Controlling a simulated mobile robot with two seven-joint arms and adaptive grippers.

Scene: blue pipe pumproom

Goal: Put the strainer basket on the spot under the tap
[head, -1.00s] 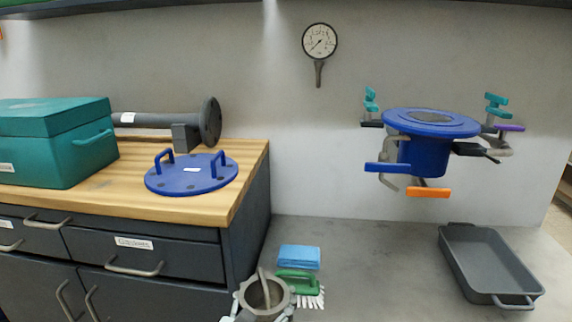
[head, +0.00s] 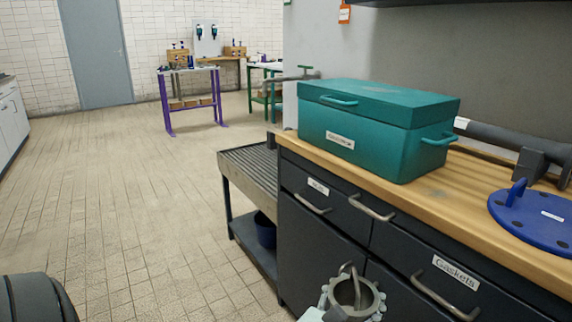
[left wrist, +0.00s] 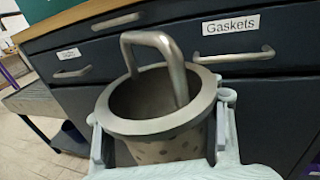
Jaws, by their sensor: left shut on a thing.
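The strainer basket (head: 347,292) is a grey metal cup with a bail handle, at the bottom of the head view. In the left wrist view the basket (left wrist: 160,125) is upright, with its handle raised and holes in its wall. My left gripper (left wrist: 158,148) is shut on it, with a finger on each side. A grey tap (head: 288,78) with a green handle stands out past the teal box, over the far end of a slatted grey bench (head: 248,168). The spot under the tap cannot be made out. My right gripper is not in view.
A dark drawer cabinet (head: 330,240) with a wooden top stands close by, carrying a teal box (head: 365,140) and a blue flange cover (head: 535,220). A dark blue bucket (head: 265,230) sits on the bench's lower shelf. The tiled floor (head: 150,200) at left is open.

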